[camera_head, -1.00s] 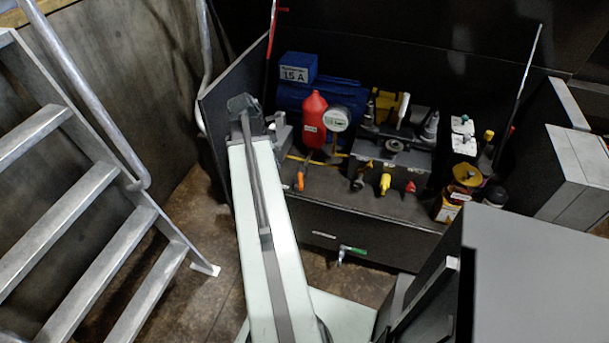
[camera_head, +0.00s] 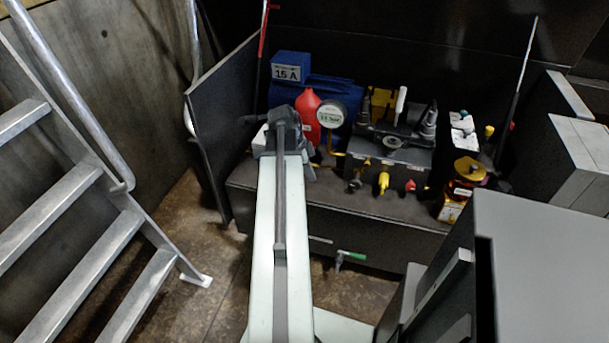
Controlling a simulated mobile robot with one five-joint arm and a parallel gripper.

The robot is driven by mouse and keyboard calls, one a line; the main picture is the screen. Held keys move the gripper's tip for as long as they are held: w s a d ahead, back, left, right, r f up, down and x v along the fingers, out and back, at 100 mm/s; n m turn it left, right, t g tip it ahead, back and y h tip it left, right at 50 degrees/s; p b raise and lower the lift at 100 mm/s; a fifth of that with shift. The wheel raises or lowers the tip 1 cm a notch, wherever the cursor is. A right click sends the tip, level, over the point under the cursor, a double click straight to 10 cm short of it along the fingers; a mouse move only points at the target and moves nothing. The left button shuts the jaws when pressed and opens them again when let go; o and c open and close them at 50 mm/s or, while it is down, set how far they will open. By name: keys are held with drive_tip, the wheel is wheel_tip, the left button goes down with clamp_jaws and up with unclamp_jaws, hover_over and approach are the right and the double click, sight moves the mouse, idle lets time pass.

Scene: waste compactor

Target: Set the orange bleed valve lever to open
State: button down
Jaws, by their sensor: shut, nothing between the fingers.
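The orange bleed valve lever is hidden now behind my arm; it stood at the left of the bench front in the earlier view. My gripper (camera_head: 284,136) is at the far end of my pale arm, over the left part of the bench, in front of the red bottle (camera_head: 306,108). It is shut and empty; its fingertips are mostly hidden by my own arm, so I cannot tell whether it touches the lever.
The dark bench (camera_head: 345,192) carries a round gauge (camera_head: 332,113), a yellow valve handle (camera_head: 383,182) and a red knob (camera_head: 410,185). A green-handled tap (camera_head: 350,256) sits low on its front. Metal stairs (camera_head: 90,235) stand left; a grey cabinet (camera_head: 545,255) stands right.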

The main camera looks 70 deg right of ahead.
drive_tip(key=shift+w+a+f, duration=0.25)
drive_tip(key=shift+w, duration=0.3)
drive_tip(key=shift+w+a+f, duration=0.25)
drive_tip(key=shift+w, duration=0.35)
drive_tip(key=shift+w+a+f, duration=0.25)
drive_tip(key=shift+w, duration=0.3)
drive_tip(key=shift+w+a, duration=0.3)
drive_tip(key=shift+w, duration=0.25)
drive_tip(key=shift+w+a, duration=0.25)
drive_tip(key=shift+w, duration=0.3)
drive_tip(key=shift+s, duration=0.1)
drive_tip(key=shift+s+r, duration=0.15)
drive_tip(key=shift+s, duration=0.15)
wheel_tip(320, 180, up, 10)
drive_tip(key=p, duration=1)
drive_tip(key=shift+w, duration=0.2)
